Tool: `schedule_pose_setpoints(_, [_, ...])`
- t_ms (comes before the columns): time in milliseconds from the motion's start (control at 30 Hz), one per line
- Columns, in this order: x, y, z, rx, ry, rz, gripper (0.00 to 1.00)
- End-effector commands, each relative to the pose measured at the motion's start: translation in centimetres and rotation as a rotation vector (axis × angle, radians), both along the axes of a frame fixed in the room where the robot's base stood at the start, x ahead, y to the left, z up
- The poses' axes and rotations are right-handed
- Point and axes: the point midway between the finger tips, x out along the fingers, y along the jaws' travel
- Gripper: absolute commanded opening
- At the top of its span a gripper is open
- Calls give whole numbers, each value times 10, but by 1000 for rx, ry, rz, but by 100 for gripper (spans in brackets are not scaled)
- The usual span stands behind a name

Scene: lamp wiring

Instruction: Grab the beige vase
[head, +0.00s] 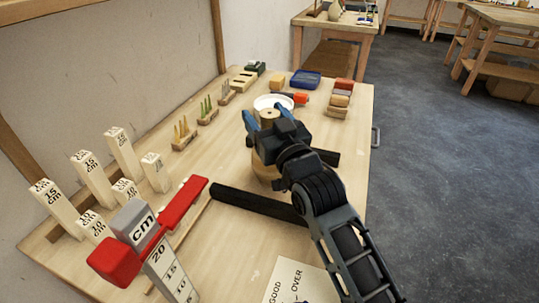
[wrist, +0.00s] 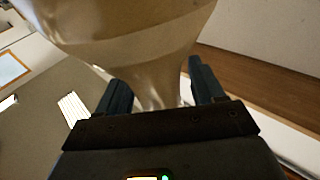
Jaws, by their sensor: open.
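The beige vase (head: 265,168) stands on the workbench, partly hidden behind my gripper (head: 264,116) in the head view. Its narrow top shows between the two blue fingers. In the wrist view the glossy beige vase (wrist: 135,45) fills the upper middle, wide at the top of the picture and narrowing toward my gripper (wrist: 158,88). My gripper is open, with one finger on either side of the narrow part. I cannot tell whether either finger touches it.
A white plate (head: 273,102) lies just behind the vase. Black bars (head: 258,203) and a red-jawed measuring tool (head: 150,238) are nearer. Upright marked blocks (head: 93,178) stand at left. A blue tray (head: 305,79) and stacked coloured blocks (head: 340,98) are farther back.

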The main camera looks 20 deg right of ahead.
Motion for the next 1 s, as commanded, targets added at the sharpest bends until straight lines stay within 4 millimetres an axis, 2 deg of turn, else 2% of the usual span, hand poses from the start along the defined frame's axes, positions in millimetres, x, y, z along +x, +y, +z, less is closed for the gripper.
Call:
schedule_pose_setpoints(67, [0, 0, 0, 0, 0, 0, 62])
schedule_pose_setpoints(700, [0, 0, 0, 0, 0, 0, 1])
schedule_pose_setpoints(1000, [0, 0, 0, 0, 0, 0, 0])
